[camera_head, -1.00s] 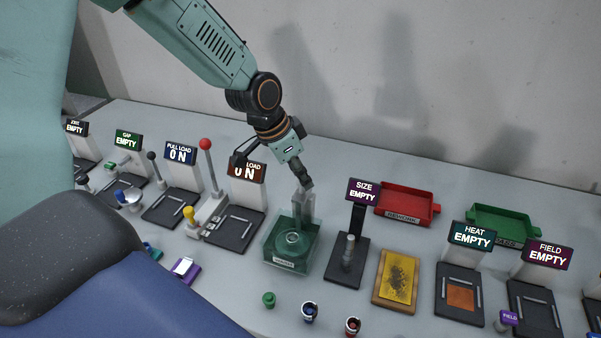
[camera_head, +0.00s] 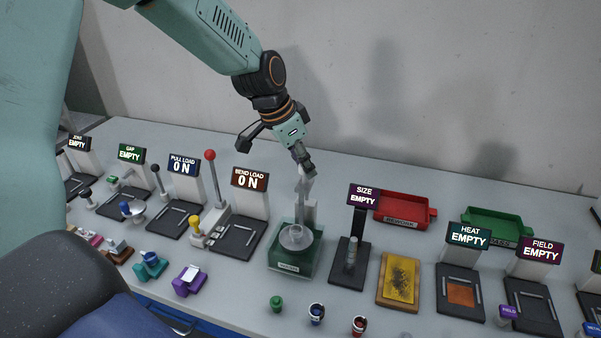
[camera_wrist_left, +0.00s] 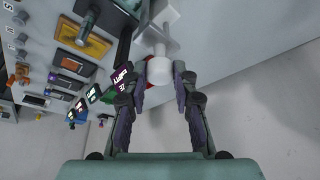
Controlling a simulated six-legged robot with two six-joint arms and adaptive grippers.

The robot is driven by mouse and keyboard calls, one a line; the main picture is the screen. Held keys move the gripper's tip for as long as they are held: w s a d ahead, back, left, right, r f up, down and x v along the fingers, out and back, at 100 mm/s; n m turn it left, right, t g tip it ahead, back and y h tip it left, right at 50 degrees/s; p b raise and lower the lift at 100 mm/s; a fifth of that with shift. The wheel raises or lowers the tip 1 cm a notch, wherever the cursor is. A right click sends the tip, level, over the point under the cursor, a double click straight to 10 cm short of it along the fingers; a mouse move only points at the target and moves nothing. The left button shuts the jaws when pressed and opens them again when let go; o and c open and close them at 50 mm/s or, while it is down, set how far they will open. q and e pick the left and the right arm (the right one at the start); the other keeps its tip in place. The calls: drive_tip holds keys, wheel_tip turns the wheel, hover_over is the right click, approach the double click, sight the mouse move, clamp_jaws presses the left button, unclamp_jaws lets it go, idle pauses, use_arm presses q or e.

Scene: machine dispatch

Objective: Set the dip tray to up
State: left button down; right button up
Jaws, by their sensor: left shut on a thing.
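The dip station is a green, see-through tank (camera_head: 293,268) in the middle of the table in the head view. A grey round dip tray (camera_head: 296,238) sits at the level of the tank's top, on a pale upright handle (camera_head: 304,187). My left gripper (camera_head: 304,167) is above the tank, shut on the top of this handle. In the left wrist view, the fingers (camera_wrist_left: 160,82) close around a white rounded knob (camera_wrist_left: 160,70). The gripper hides part of the handle's top in the head view. My right gripper is not in view.
The size post (camera_head: 357,230) stands close to the right of the tank, with a yellow pad (camera_head: 400,281) beyond it. The bend load station (camera_head: 240,238) is close on the left. Red (camera_head: 404,211) and green (camera_head: 497,226) bins stand behind. Small parts lie in front.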

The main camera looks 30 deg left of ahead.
use_arm(q)
wheel_tip(320, 180, up, 2)
drive_tip(key=shift+s+r+p, duration=0.15)
drive_tip(key=shift+r+p, duration=0.1)
drive_tip(key=shift+p, duration=0.35)
drive_tip(key=shift+w+a, duration=0.1)
drive_tip(key=shift+w, duration=0.2)
drive_tip(key=shift+r, duration=0.1)
drive_tip(key=c, duration=1.4)
unclamp_jaws()
drive_tip(key=o, duration=0.3)
drive_tip(key=shift+s+r, duration=0.1)
drive_tip(key=shift+s, duration=0.15)
drive_tip(key=shift+o, duration=0.2)
drive_tip(key=shift+w, duration=0.1)
